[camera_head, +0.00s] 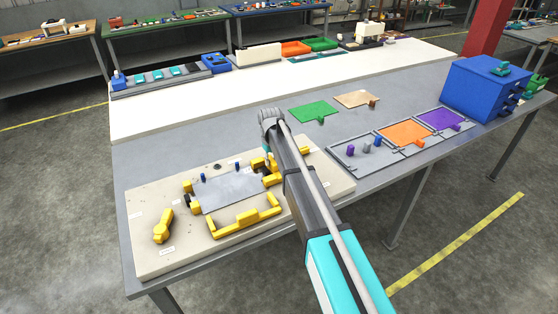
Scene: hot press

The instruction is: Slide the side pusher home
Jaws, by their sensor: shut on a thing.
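The side pusher (272,180) looks to be the yellow part at the right edge of the grey plate (230,192) in the fixture on the pale base board. My arm comes in from the lower right and covers part of this area. My gripper (269,164) shows only as a dark bit beside the yellow parts, mostly hidden behind my arm. It is shut on the yellow part there. Any gap between pusher and plate is too small to tell. Yellow blocks (190,187) stand at the plate's left side.
A yellow U-shaped bar (245,217) lies along the plate's front side, and a yellow handle (163,226) stands at the board's front left. Two blue pins stand behind the plate. To the right are grey trays with orange (405,133) and purple sheets and a blue box (483,88).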

